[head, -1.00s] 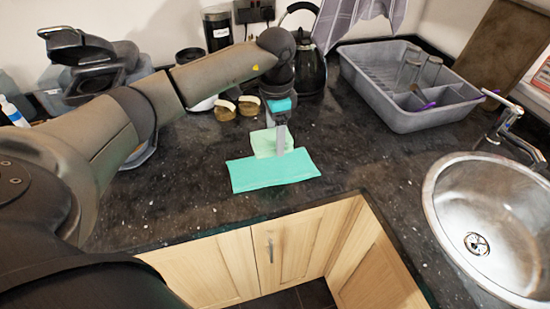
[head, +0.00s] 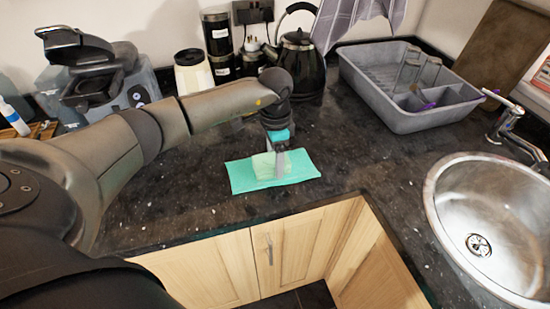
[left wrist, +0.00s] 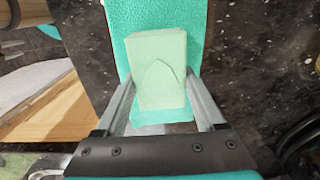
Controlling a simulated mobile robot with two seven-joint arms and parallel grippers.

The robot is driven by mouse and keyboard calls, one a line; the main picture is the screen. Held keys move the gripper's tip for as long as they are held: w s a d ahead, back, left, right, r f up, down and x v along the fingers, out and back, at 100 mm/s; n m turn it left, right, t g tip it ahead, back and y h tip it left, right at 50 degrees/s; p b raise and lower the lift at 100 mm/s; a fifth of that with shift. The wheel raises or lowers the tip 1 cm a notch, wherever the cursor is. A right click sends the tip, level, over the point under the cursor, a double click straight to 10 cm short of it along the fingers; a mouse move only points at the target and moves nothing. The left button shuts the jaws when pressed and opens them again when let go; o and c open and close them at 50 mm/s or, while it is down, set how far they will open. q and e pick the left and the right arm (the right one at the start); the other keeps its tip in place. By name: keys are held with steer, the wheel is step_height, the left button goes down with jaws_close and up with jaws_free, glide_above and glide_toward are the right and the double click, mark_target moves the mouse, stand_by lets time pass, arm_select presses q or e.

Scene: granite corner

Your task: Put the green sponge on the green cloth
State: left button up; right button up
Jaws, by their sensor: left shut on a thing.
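The pale green sponge (head: 263,167) is between the fingers of my left gripper (head: 279,165), which is shut on it. The sponge also shows in the left wrist view (left wrist: 158,68), with a finger of my gripper (left wrist: 162,108) along each side. The teal-green cloth (head: 240,181) lies flat on the dark counter. The sponge is over the middle of the cloth, inside its outline in the head view. I cannot tell whether it touches the cloth (left wrist: 185,22). Part of the sponge is hidden by a finger. My right gripper is not in view.
A grey dish rack (head: 405,95) stands at the back right, with the round steel sink (head: 500,215) in front of it. A black kettle (head: 300,67) and canisters (head: 218,45) stand along the back. The counter right of the cloth is clear.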

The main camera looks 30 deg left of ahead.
arm_select(q)
steer(key=shift+s+d+f, duration=0.1)
steer(key=shift+f, duration=0.4)
steer(key=o, duration=1.3)
steer(key=shift+s+f, duration=0.1)
steer(key=shift+f, duration=0.05)
steer(key=r, duration=0.7)
steer(key=r+p, duration=0.1)
steer(key=r, duration=0.5)
steer(key=shift+w+r, duration=0.2)
steer(key=shift+r, duration=0.15)
